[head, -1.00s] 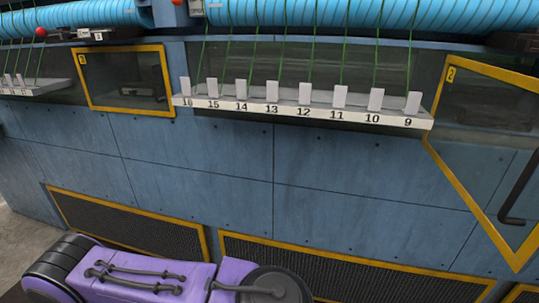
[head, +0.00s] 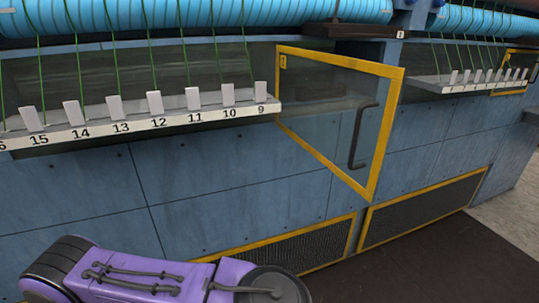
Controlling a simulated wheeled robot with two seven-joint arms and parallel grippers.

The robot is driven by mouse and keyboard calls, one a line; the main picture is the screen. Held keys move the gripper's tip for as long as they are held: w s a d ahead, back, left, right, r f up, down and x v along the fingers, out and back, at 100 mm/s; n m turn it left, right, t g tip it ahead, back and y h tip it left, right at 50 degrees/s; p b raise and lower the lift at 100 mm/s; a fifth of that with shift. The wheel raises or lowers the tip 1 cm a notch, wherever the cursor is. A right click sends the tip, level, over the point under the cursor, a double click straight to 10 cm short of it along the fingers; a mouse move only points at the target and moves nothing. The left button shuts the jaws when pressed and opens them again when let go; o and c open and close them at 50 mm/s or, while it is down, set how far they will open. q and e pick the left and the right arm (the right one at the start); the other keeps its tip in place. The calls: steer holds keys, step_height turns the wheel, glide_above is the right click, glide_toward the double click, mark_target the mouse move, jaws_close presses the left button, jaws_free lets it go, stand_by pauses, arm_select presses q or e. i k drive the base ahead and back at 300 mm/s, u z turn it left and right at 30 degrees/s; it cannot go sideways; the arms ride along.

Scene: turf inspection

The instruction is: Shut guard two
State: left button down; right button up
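The guard (head: 325,108) is a clear panel in a yellow frame, at the middle right of the head view. A small yellow number plate sits at its upper left corner; its digit is too small to read surely now, but looked like a 2 earlier. The guard stands open, swung out from the blue machine front with its left edge at the machine and its right edge nearer me. A dark bar handle (head: 358,137) is on its right part.
A white numbered shelf (head: 185,118) with upright white cards and green strands lies left of the guard. A similar shelf (head: 465,86) and another yellow-framed guard (head: 532,60) are farther right. Yellow-edged mesh panels (head: 420,212) sit low. Dark floor (head: 430,262) is clear at lower right.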

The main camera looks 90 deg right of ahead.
mark_target(396, 73)
steer(key=z, duration=2.65)
